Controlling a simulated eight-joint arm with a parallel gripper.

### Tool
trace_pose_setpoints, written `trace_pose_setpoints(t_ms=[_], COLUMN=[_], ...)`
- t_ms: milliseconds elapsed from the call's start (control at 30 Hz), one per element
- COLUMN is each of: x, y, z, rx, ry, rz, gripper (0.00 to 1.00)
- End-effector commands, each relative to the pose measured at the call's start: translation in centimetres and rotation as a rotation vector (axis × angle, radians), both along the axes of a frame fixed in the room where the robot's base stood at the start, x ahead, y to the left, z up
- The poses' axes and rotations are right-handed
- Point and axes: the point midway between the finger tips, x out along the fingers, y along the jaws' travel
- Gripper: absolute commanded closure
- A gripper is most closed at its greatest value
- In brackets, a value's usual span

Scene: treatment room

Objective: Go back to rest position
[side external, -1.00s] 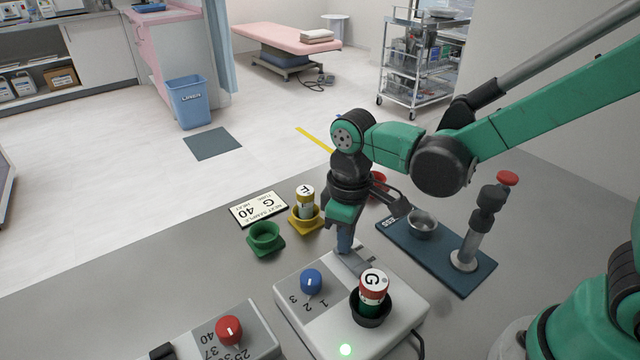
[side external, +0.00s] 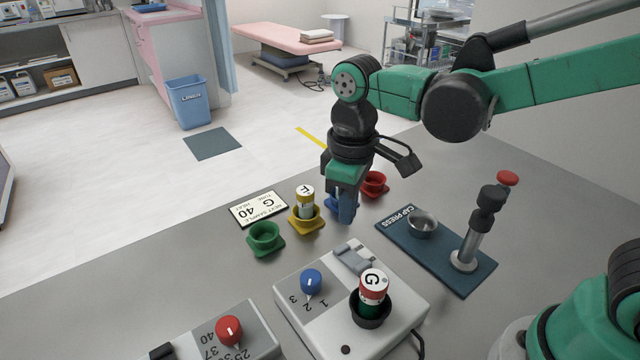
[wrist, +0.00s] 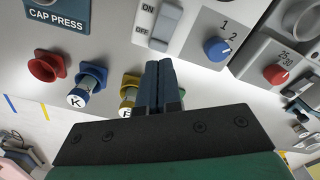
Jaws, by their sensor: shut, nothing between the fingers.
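My gripper (side external: 347,216) hangs above the grey table behind the switch box in the side view, its fingers pointing down. It is shut and empty. In the wrist view its two blue-grey fingers (wrist: 158,68) lie side by side. The rocker switch (side external: 355,257) is clear of the fingers; it also shows in the wrist view (wrist: 165,27), beside ON and OFF labels. The tube marked G (side external: 373,288) stands upright in the black cup on the box. The indicator lamp (side external: 345,350) is dark.
Yellow holder (side external: 306,225) carries tube F; the green holder (side external: 266,238) and red holder (side external: 374,184) look empty. Tube K (wrist: 80,93) stands beside my fingers, largely hidden in the side view. The cap press (side external: 466,255) stands right. A red-knob box (side external: 229,330) is in front.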

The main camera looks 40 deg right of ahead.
Motion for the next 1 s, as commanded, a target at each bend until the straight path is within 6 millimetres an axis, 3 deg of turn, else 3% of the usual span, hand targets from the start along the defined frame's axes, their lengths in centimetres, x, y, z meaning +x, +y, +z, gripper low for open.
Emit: trace_pose_setpoints(t_ms=[567,1000], x=[-0.2,-2.6], y=[-0.6,-7.3], z=[1.3,2.7], rx=[0.009,0.134], ry=[-0.029,-0.496], rz=[-0.029,-0.426], gripper=[1.0,1.0])
